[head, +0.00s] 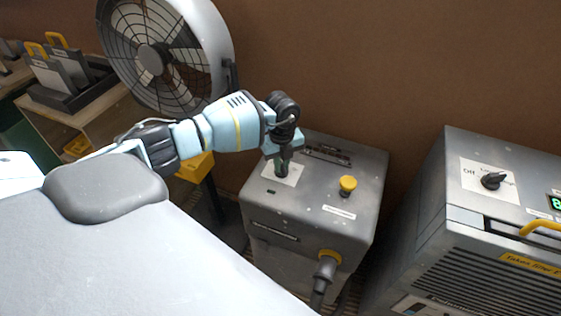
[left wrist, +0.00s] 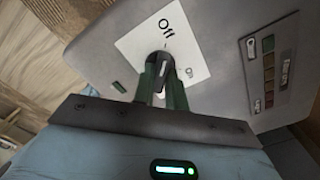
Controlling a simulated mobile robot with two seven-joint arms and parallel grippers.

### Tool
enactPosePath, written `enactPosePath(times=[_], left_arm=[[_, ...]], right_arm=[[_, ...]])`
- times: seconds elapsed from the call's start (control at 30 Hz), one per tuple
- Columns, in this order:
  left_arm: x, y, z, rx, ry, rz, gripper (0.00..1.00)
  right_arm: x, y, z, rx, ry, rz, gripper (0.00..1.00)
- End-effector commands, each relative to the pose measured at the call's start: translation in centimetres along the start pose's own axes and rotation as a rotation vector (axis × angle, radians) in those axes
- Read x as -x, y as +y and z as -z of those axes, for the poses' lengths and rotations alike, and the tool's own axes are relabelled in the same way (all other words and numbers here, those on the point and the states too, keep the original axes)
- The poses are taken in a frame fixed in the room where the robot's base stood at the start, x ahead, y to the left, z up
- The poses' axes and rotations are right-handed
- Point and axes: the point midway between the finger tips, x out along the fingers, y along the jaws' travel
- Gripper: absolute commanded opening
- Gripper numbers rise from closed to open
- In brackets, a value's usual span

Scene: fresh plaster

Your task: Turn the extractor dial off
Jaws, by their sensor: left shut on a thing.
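My left gripper (head: 282,168) reaches down to the top of a grey box (head: 313,205) in the middle of the head view. Its dark green fingers, also seen in the left wrist view (left wrist: 161,72), are shut on a dark dial (left wrist: 158,60). The dial sits on a white label plate (left wrist: 192,40), with "Off" printed above it and a smaller "On" to its lower right. A pale mark shows on the dial between the fingers; I cannot tell exactly which word it points to. In the head view the gripper mostly hides the dial. My right gripper is not in view.
A yellow button (head: 348,185) stands on the same box, right of the gripper. A plugged cable (head: 326,268) is on its front. A second machine (head: 470,250) with its own dial (head: 493,181) stands at right. A large fan (head: 165,55) stands behind my left arm.

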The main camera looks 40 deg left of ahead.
Motion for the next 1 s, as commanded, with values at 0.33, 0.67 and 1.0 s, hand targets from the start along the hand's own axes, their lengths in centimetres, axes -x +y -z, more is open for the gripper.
enactPosePath(times=[0.33, 0.67, 1.0], left_arm=[[0.41, -0.16, -0.33, 0.014, -0.007, 0.008, 0.00], [0.24, -0.09, -0.20, 0.011, -0.004, 0.005, 0.35], [0.93, -0.06, -0.15, 0.010, -0.003, 0.003, 0.35]], right_arm=[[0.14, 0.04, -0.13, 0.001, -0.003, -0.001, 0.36], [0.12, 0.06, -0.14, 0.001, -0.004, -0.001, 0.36], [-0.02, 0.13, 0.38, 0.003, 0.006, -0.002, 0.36]])
